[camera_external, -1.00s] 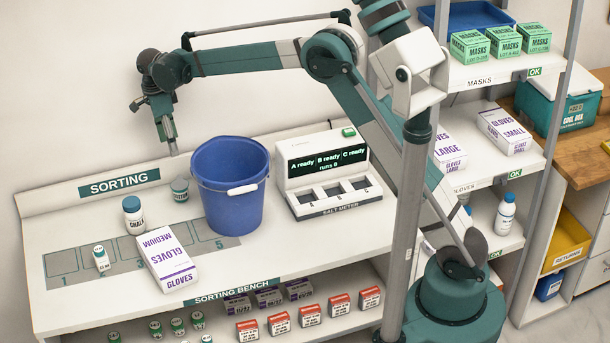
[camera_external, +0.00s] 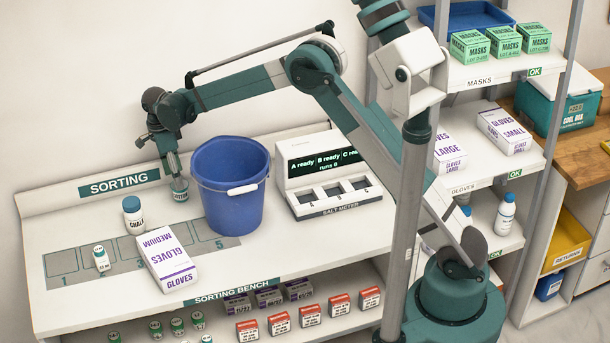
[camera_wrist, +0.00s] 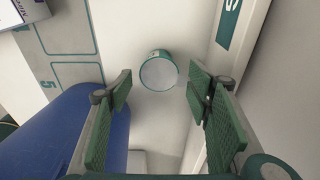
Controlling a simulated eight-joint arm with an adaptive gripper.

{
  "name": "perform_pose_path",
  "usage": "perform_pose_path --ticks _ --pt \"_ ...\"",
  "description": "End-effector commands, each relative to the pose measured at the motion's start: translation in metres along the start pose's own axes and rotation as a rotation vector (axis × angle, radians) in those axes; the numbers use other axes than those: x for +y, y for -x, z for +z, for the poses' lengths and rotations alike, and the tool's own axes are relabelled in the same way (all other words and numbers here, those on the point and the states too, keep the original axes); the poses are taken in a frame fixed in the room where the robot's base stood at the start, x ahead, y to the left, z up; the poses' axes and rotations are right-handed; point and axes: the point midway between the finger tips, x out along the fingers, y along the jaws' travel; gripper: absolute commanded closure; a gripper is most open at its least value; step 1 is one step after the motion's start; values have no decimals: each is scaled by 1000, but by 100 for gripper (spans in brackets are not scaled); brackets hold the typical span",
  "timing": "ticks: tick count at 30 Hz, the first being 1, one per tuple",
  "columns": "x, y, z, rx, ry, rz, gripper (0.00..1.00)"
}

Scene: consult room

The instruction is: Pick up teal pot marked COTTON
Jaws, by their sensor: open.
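The teal pot (camera_external: 180,190) stands upright on the bench near the back wall, just left of the blue bucket; its lettering is too small to read. In the wrist view the pot (camera_wrist: 159,71) shows its pale round top with a teal rim, between and beyond the fingertips. My gripper (camera_external: 176,172) points down directly over the pot, its tips close to the pot's top. In the wrist view my gripper (camera_wrist: 160,90) is open, with a green pad on each side and nothing between them. I cannot tell whether the tips touch the pot.
A blue bucket (camera_external: 230,190) stands close on the right of the pot, and also shows beside the left finger in the wrist view (camera_wrist: 65,130). A chalk bottle (camera_external: 133,215) stands to the left. A gloves box (camera_external: 166,262) lies in front. The back ledge (camera_external: 120,184) is close behind.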

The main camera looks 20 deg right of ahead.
Motion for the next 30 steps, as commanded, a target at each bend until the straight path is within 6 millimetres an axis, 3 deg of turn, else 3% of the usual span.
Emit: perform_pose_path --ticks 6,20,30 --pt "0 -16 0 0 0 0 50" --pt "0 -22 0 0 0 0 50" --pt "2 -57 -1 0 0 0 50"
